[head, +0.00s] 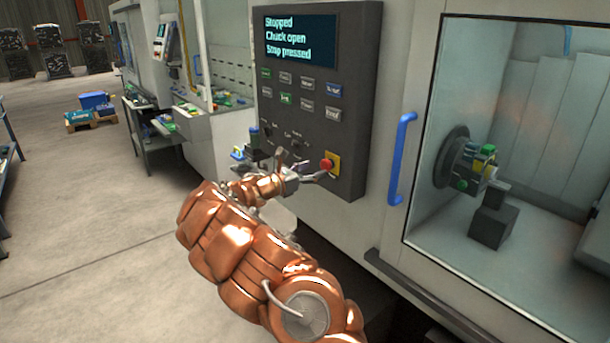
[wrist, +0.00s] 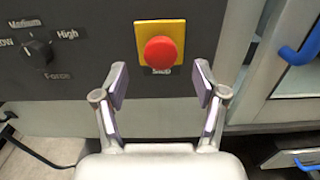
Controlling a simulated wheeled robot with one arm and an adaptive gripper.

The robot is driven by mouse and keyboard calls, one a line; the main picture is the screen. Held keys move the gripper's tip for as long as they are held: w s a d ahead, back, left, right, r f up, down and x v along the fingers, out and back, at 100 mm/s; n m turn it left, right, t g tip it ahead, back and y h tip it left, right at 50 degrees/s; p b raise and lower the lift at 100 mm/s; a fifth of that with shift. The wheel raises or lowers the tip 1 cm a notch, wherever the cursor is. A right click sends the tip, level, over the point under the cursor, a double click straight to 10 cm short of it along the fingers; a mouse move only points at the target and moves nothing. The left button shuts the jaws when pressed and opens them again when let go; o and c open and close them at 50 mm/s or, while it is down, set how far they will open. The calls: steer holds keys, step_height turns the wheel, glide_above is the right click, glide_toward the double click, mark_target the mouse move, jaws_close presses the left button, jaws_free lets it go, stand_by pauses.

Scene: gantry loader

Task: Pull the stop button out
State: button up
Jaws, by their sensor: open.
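The stop button (head: 327,165) is a red round knob on a yellow square plate at the lower right of the dark control panel. In the wrist view the stop button (wrist: 160,52) is above and between the fingertips, with a partly hidden label under it. My gripper (head: 305,168) is in front of the panel's lower part, close to the button. In the wrist view my gripper (wrist: 160,84) is open and empty, one finger on each side below the button. I see no contact with it. The panel screen (head: 300,40) reads "Stopped", "Chuck open", "Stop pressed".
A knob (wrist: 38,52) marked "Medium", "High" and "Force" sits left of the button. Rows of keys (head: 307,84) are above. A blue door handle (head: 401,158) and a window with a chuck (head: 460,160) are to the right.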

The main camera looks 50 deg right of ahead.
mark_target(323, 166)
steer(key=x, duration=0.3)
steer(key=shift+s+d+f, duration=0.1)
steer(key=shift+x, duration=1.05)
steer(key=shift+c, duration=0.2)
steer(key=c, duration=1.1)
steer(key=shift+o, duration=0.2)
steer(key=shift+a, duration=0.25)
steer(key=o, duration=1.1)
steer(key=shift+a, duration=0.1)
